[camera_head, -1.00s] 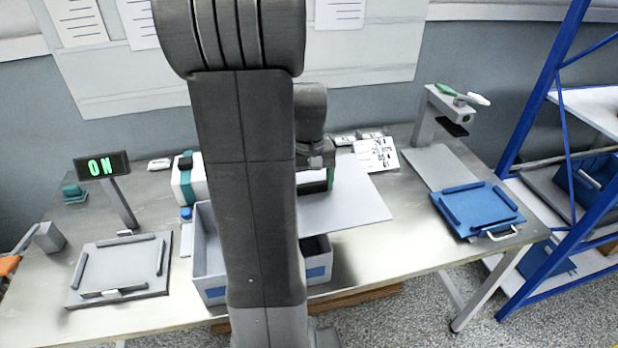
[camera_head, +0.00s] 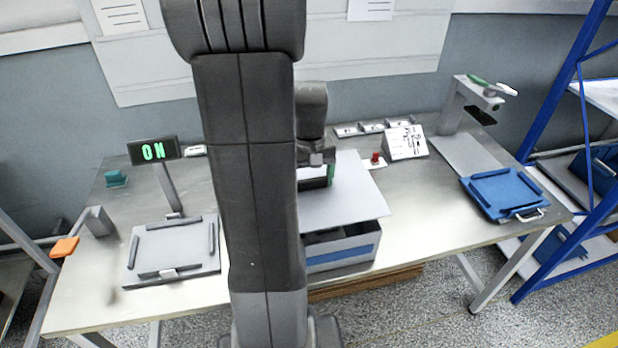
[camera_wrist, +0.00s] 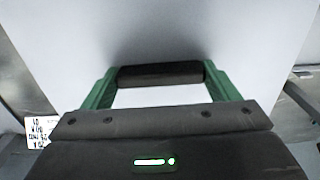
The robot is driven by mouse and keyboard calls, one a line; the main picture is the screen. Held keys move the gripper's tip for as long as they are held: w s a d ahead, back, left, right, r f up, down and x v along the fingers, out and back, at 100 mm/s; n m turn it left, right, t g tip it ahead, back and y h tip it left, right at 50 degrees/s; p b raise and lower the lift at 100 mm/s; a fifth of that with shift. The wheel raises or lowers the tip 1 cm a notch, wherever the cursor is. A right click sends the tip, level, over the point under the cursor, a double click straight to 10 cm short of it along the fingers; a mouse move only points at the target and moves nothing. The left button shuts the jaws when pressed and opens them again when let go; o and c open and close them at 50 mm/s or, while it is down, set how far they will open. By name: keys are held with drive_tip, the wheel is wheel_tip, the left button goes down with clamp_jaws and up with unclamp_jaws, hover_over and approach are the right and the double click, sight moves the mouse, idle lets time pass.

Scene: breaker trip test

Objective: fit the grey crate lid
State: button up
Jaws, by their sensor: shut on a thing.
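The grey crate lid (camera_head: 345,205) is a flat light-grey plate over the right part of the grey crate (camera_head: 318,266). The crate stands on the table with a blue label on its front. Its dark inside shows below the lid's front edge, so the lid is not flush there. My gripper (camera_wrist: 160,74) has green fingers and is shut on the lid's black handle, which shows between them in the wrist view. In the head view my gripper (camera_head: 328,176) is partly hidden. My arm hides the crate's left part and some of the lid.
A grey frame plate (camera_head: 172,262) and an ON display (camera_head: 153,151) are left on the table. A red button (camera_head: 376,158) and a white card (camera_head: 405,143) stand behind the lid. A blue panel (camera_head: 503,193) and a clamp stand (camera_head: 466,105) are at right.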

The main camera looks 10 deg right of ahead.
sight(309, 188)
drive_tip(key=shift+f+b, duration=2.15)
drive_tip(key=shift+f, duration=0.8)
drive_tip(key=o, duration=1)
wheel_tip(309, 188, up, 14)
drive_tip(key=shift+f, duration=0.1)
wheel_tip(309, 188, down, 13)
drive_tip(key=shift+f, duration=0.1)
drive_tip(key=shift+w+r+p, duration=0.1)
drive_tip(key=shift+r+p, duration=0.5)
drive_tip(key=shift+p, duration=0.15)
drive_tip(key=shift+r+p, duration=0.4)
drive_tip(key=shift+r, duration=0.25)
drive_tip(key=shift+f, duration=0.1)
